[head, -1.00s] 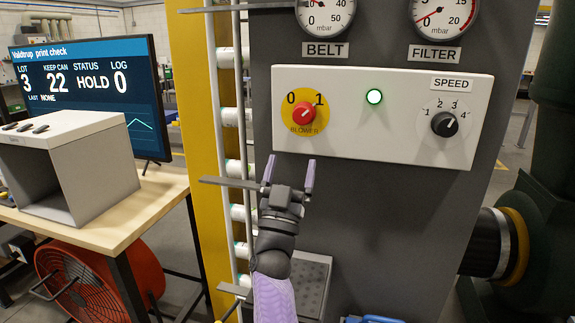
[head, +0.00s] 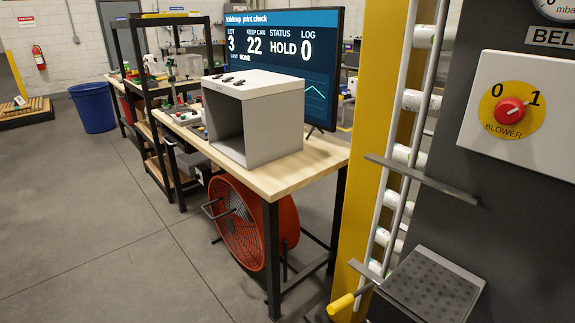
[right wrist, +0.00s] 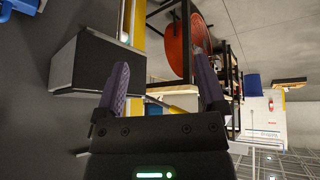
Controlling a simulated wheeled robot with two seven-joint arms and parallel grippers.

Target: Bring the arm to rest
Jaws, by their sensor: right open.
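My right gripper (right wrist: 160,90) shows in the right wrist view, its two purple fingers spread apart with nothing between them. It is not in the head view now. My left gripper is in neither current view. In the head view the red blower knob (head: 510,105) on its yellow disc is at the right, its white pointer turned toward the 1. The white control panel (head: 555,150) around it is cut off by the picture's edge.
A wooden table (head: 320,165) carries a grey open box (head: 275,105) and a screen (head: 335,60). A red fan (head: 240,225) stands under it. A grey perforated tray (head: 430,285) and a yellow handle (head: 341,303) project near the machine. The floor (head: 110,230) at left is clear.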

